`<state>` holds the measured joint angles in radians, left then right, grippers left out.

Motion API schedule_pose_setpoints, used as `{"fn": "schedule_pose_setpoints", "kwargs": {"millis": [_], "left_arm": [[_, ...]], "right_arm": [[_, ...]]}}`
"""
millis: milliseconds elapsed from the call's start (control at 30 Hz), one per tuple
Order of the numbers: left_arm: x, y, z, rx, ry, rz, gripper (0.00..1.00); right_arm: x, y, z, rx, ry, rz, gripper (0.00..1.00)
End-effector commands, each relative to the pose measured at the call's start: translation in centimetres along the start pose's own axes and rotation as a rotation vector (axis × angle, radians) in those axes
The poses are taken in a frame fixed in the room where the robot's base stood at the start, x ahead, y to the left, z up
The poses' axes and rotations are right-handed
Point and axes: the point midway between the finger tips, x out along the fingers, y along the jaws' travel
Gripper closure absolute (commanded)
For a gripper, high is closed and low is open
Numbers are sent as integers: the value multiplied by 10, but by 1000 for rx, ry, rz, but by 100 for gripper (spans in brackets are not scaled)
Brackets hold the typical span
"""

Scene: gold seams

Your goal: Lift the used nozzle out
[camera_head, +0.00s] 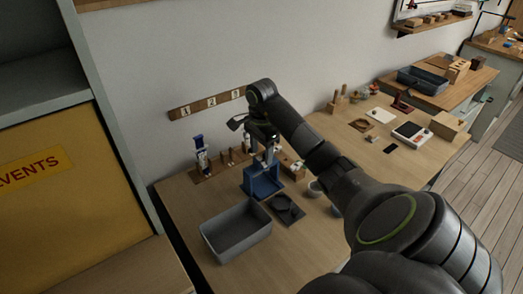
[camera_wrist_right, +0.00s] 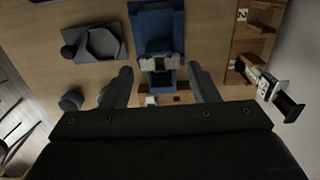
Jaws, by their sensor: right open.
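A blue stand (camera_head: 262,182) is on the wooden table below my right gripper (camera_head: 268,152). In the right wrist view the blue stand (camera_wrist_right: 157,32) is straight ahead, with a pale grey piece (camera_wrist_right: 158,62) at its near end, between and a little beyond the fingers. I cannot tell whether this piece is the used nozzle. My right gripper (camera_wrist_right: 159,72) is open, one finger on each side, with a visible gap to the piece. In the head view my own gripper partly hides the top of the stand. My left gripper is not in view.
A grey open bin (camera_head: 236,230) stands in front of the stand, and a dark tray (camera_head: 285,209) lies right of it. A wooden rack (camera_head: 207,172) behind left holds a blue-and-white syringe-like thing (camera_head: 200,153). A numbered strip (camera_head: 208,103) is on the wall.

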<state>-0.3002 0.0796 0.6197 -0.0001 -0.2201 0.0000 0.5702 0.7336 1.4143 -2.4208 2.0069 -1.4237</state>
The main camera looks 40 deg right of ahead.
Motion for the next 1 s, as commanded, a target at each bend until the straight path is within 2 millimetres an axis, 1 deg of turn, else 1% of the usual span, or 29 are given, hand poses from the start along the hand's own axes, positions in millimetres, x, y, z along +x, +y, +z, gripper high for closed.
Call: {"fn": "schedule_pose_setpoints", "kwargs": {"millis": [33, 1000], "left_arm": [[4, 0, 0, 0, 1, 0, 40], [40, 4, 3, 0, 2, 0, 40]], "right_arm": [[4, 0, 0, 0, 0, 0, 45], [43, 0, 0, 0, 0, 0, 45]]}}
